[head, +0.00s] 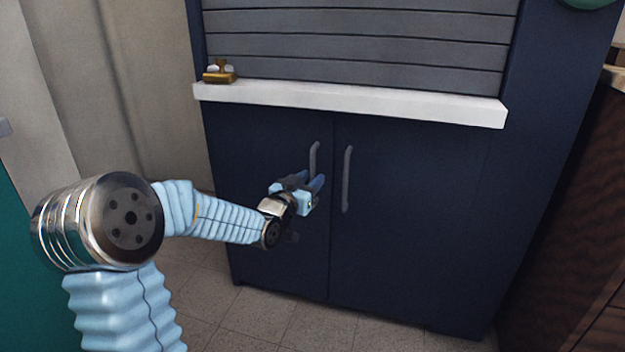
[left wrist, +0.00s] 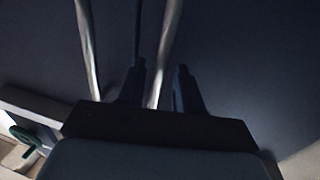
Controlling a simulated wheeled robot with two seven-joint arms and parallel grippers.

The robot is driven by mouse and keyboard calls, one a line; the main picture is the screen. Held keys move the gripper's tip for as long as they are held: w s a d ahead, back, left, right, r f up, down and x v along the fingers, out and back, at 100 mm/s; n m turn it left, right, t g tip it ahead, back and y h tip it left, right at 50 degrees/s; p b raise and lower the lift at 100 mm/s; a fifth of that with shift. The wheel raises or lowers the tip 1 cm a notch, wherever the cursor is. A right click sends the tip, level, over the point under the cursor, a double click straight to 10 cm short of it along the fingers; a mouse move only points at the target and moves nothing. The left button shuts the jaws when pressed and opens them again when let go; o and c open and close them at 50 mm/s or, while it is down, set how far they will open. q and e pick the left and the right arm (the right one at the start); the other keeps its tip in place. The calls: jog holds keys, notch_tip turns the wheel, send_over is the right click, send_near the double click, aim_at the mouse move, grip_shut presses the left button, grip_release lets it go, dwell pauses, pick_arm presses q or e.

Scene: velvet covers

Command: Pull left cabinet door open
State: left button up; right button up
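The left cabinet door (head: 260,130) is dark blue and looks shut, level with the right door (head: 410,200). Its grey vertical bar handle (head: 314,155) is near the seam, with its lower part hidden behind my left gripper. My left gripper (head: 313,182) is in front of this handle, fingers pointing at the door. In the left wrist view its two dark fingers (left wrist: 160,82) are apart, and a handle bar (left wrist: 168,35) shows in the gap between them. I cannot tell whether they touch it. My right gripper is out of view.
The right door's handle (head: 347,180) stands close beside, just right of my left gripper. A white ledge (head: 350,101) juts out above the doors, with a small gold object (head: 219,75) on its left end. Tiled floor (head: 265,318) lies clear in front of the left door.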

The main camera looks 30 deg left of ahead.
pick_arm(q)
jog(key=shift+w, duration=0.8)
grip_shut()
